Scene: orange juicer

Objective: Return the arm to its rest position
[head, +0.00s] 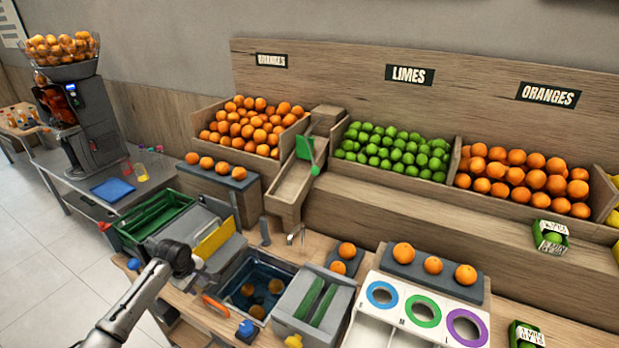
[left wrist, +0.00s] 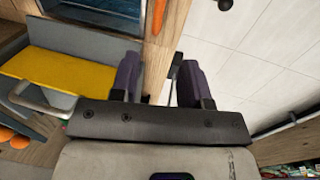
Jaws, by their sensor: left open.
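My left arm comes in from the lower left of the head view. Its gripper (head: 184,262) is over the left part of the counter, close to the yellow panel (head: 214,238). In the left wrist view the two dark fingers of the left gripper (left wrist: 158,76) are apart, with nothing between them. Beyond them are a strip of wood and the pale floor tiles (left wrist: 235,50). The yellow panel (left wrist: 60,77) also shows to the left of the fingers. My right gripper is in neither view.
A dark basin (head: 258,280) with oranges is right of the gripper. A green crate (head: 150,216) stands behind it. The juicer (head: 90,120) is at the far left. Boxes of oranges (head: 255,125) and limes (head: 395,150) line the back. Floor tiles (head: 50,270) lie open at left.

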